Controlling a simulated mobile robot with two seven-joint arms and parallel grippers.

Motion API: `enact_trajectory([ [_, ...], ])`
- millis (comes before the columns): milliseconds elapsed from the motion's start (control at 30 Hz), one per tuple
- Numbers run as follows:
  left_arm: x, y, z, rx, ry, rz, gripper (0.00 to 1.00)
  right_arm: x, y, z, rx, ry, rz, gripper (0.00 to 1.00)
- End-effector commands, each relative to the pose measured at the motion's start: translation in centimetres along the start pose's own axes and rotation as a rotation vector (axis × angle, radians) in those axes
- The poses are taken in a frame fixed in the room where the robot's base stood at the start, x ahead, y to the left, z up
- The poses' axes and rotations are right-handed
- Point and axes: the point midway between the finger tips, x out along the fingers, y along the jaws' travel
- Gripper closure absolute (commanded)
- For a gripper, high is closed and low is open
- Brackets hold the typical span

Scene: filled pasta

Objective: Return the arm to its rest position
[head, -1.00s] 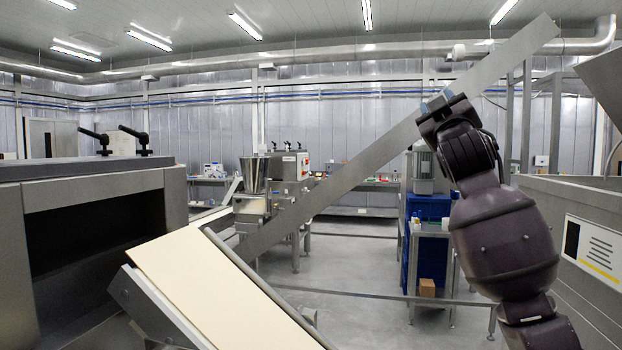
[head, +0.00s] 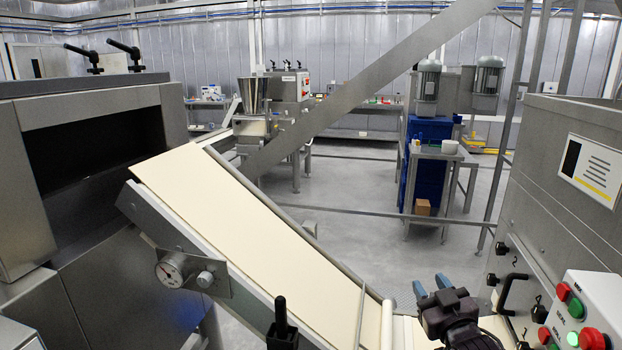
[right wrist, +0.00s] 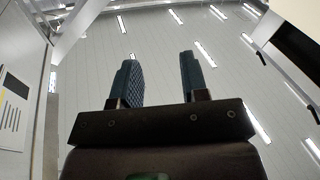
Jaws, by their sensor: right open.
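My right gripper (head: 432,287) is low at the bottom right of the head view, in front of the conveyor's lower end. Its two blue-grey fingers stand apart and point up. In the right wrist view the open fingers (right wrist: 158,80) have nothing between them, with the ceiling and its lamps behind. My left gripper is not in view.
A conveyor with a cream belt (head: 230,225) slopes down toward the lower right. A control box with red and green buttons (head: 585,318) stands close to my right gripper. A grey machine (head: 90,150) with a dark opening is at left. Open floor (head: 350,225) lies beyond.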

Motion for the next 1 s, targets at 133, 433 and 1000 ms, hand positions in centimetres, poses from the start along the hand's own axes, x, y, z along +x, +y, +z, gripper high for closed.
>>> enact_trajectory([
  [133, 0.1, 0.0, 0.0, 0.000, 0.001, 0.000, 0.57, -5.4, -1.6, 6.4, 0.054, -0.126, -0.010, 0.59],
  [433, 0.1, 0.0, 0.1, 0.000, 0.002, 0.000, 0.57, -17.5, -4.3, 17.1, 0.131, -0.389, -0.001, 0.59],
  [1000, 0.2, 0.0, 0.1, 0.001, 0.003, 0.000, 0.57, -30.3, -5.8, 24.4, 0.177, -0.642, 0.030, 0.59],
])
